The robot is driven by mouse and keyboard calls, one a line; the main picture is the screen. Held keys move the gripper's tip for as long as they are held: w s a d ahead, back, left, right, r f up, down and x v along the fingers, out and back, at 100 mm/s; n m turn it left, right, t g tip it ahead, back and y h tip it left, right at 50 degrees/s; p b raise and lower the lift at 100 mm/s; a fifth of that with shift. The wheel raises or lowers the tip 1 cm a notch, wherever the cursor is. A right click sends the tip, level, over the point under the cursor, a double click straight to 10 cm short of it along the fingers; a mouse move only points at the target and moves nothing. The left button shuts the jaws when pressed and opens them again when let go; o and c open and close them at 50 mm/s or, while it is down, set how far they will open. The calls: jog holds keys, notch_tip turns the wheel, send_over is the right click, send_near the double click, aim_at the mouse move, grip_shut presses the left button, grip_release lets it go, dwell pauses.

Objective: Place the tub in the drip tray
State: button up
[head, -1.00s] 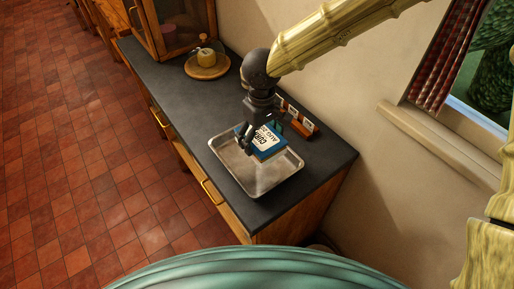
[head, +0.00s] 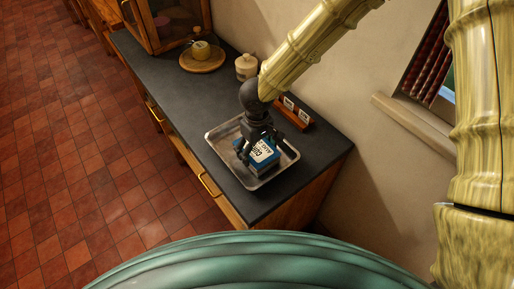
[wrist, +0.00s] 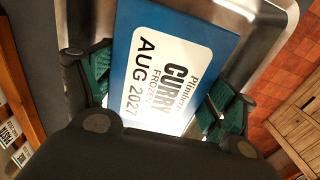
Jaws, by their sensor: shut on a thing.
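The tub is a blue box with a white label reading curry, frozen, AUG 2027. In the head view the tub (head: 264,157) is inside the outline of the metal drip tray (head: 222,132) on the dark counter. My gripper (head: 258,150) reaches down from above and is shut on the tub. In the wrist view the green finger pads of my gripper (wrist: 160,88) are at both sides of the tub (wrist: 212,36), with the tray (wrist: 262,38) behind it. I cannot tell whether the tub's underside touches the tray floor.
A wooden rack with small cards (head: 296,113) stands behind the tray, close to my gripper. The counter (head: 180,95) is clear left of the tray.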

aim_at(257, 148)
jog(key=shift+r, duration=0.1)
jog(key=o, duration=1.3)
jog(key=shift+f, duration=0.2)
jog(key=shift+c, duration=0.2)
jog(key=shift+r, duration=0.1)
notch_tip(257, 148, up, 12)
jog(key=shift+b, duration=0.45)
